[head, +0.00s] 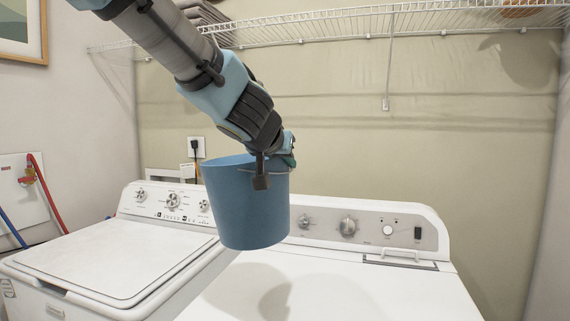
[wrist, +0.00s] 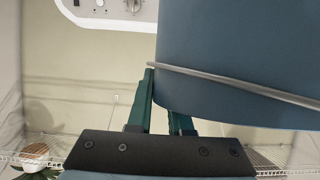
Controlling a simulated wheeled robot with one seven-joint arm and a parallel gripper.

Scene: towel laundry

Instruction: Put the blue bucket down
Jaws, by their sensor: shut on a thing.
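The blue bucket (head: 240,212) hangs in the air above the washer and dryer in the head view, slightly tilted. A shadow lies on the white machine top below it. My gripper (head: 277,160) is at the bucket's upper right rim. In the wrist view, the green fingers of my gripper (wrist: 162,95) are shut on the bucket (wrist: 230,55), at its rim side. A thin grey metal handle runs across the bucket there. The inside of the bucket is mostly hidden.
The right white machine (head: 350,290) has a bare top below the bucket. The left white machine (head: 110,255) also has a clear lid. Control panels stand along their backs. A white wire shelf (head: 330,25) runs along the wall above.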

